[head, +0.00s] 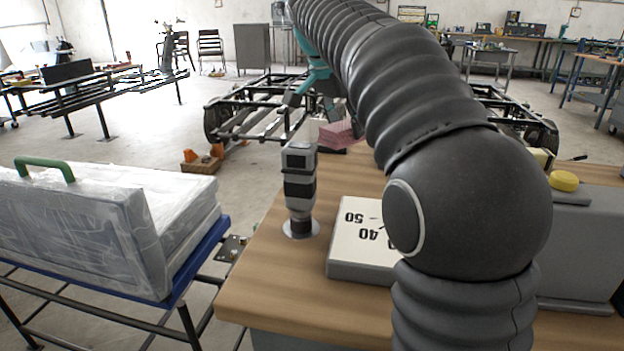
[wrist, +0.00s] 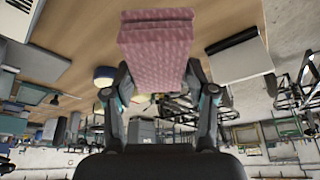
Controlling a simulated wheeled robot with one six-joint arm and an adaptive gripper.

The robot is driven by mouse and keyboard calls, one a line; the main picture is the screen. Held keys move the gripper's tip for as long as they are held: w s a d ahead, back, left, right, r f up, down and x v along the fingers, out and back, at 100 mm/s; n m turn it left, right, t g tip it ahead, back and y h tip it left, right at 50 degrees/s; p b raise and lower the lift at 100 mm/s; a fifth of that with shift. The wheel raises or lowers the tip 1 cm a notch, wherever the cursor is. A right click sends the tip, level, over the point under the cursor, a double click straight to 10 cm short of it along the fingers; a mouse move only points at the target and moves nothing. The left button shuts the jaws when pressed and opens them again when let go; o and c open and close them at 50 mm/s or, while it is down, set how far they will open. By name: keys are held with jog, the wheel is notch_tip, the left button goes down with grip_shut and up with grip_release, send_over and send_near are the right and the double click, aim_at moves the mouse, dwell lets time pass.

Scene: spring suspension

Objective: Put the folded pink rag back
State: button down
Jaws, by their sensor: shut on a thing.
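The folded pink rag (head: 340,134) is near the far edge of the wooden table, partly hidden behind my arm in the head view. In the wrist view the rag (wrist: 156,42) is a thick, layered, textured block between my two fingers. My gripper (wrist: 158,78) is shut on it, with one finger at each side. In the head view only part of my teal gripper shows above the rag. I cannot tell whether the rag touches the table or hangs above it.
The wooden table (head: 262,275) bears a grey-black upright device (head: 300,185), a scale with large numbers (head: 360,235) and a grey box with a yellow knob (head: 564,181). A plastic-wrapped case (head: 85,230) stands left. A dark vehicle frame (head: 250,112) is beyond the table.

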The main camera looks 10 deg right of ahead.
jog(key=s+d+r+m+b, duration=0.1)
jog(key=s+d+m, duration=0.15)
jog(key=d, duration=0.55)
jog(key=shift+n, duration=0.45)
jog(key=w+a+f, duration=0.1)
jog(key=a+f, duration=0.1)
jog(key=a, duration=0.1)
jog(key=w+a+f, duration=0.2)
jog(key=a, duration=0.1)
jog(key=w+a+f, duration=0.2)
jog(key=a, duration=0.1)
jog(key=shift+w+a+f, duration=0.1)
jog(key=shift+w+a, duration=0.05)
jog(key=shift+a, duration=0.2)
jog(key=shift+f+b, duration=0.55)
jog(key=shift+f, duration=1.5)
jog(key=shift+f, duration=0.15)
jog(key=shift+c, duration=1.8)
grip_release()
jog(key=p+v, duration=0.2)
jog(key=v, duration=1)
jog(key=shift+w, duration=0.15)
